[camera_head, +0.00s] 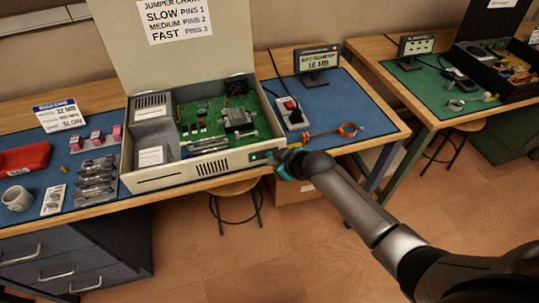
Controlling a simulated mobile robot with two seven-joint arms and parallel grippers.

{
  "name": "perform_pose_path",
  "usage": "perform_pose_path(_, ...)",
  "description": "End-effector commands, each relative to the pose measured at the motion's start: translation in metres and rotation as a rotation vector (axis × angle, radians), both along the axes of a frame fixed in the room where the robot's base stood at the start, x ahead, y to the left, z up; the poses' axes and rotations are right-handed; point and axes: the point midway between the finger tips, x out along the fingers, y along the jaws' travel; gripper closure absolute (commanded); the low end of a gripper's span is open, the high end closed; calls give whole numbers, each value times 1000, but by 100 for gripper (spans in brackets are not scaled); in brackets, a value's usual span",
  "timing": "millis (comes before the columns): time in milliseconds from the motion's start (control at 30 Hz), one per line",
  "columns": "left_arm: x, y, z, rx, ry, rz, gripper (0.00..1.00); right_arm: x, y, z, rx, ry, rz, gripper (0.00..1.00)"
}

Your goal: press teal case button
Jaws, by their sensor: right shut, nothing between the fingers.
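The open beige computer case (160,179) stands on the blue mat with its lid raised, showing a green circuit board (205,118). On the right end of its front panel are a small green light (253,157) and a small teal spot (269,154), which looks like the button. My right gripper (281,163) is at this right front corner, with its fingers shut and empty, just right of the teal spot. I cannot tell whether the fingertips touch the panel or the button. My left gripper is not in view.
Stools stand below the tables.

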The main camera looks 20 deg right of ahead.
Motion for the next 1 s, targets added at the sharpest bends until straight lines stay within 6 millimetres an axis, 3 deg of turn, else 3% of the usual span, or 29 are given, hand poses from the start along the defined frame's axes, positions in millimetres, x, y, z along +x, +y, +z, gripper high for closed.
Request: perform_pose_path(1000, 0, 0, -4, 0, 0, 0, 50, 9, 0, 0, 0, 0, 0, 100)
